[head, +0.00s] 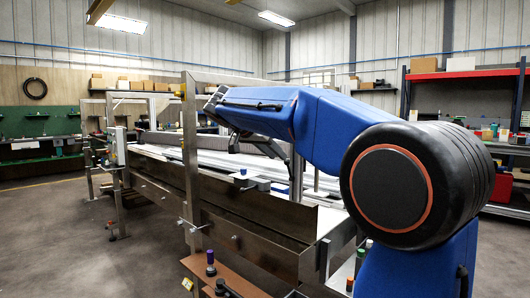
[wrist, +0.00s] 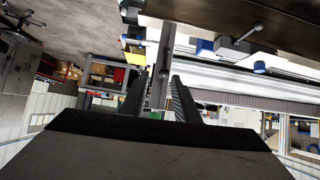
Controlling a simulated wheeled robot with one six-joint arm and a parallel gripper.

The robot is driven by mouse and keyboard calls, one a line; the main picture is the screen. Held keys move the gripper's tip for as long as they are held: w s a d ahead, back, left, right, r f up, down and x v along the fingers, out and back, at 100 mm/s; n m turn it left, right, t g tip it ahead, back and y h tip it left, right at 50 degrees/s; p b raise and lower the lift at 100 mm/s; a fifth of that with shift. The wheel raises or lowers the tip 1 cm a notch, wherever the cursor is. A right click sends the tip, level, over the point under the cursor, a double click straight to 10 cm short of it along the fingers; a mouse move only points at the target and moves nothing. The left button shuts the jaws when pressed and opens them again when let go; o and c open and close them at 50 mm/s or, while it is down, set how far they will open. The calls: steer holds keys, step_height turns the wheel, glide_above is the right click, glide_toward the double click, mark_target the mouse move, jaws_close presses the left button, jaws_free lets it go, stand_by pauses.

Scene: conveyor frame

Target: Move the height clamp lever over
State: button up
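A small metal lever (head: 188,225) sticks out from the lower part of the near upright steel post (head: 190,150) in the head view. In the wrist view, a slim grey lever (wrist: 248,34) with a round end stands out from a dark beam at the top right. I cannot tell whether these are the same lever. My gripper (head: 258,143) is above the conveyor, right of the post and well above the lever, partly hidden by my blue arm. In the wrist view my gripper (wrist: 158,76) has its two dark fingers apart, with nothing held. A steel upright shows beyond the gap.
The long conveyor frame (head: 245,222) has steel side plates and rails. Several knobs and small parts sit on a brown shelf (head: 225,275) at the bottom. A red-topped rack (head: 465,73) stands at the right. Open floor (head: 50,230) lies at the left.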

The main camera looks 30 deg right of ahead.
mark_target(289, 170)
steer(key=w+r+x, duration=0.1)
steer(key=x, duration=0.6)
steer(key=shift+w+m+h, duration=0.15)
steer(key=shift+m+h, duration=0.15)
steer(key=shift+d+f, duration=0.1)
steer(key=shift+d, duration=0.05)
steer(key=c, duration=0.6)
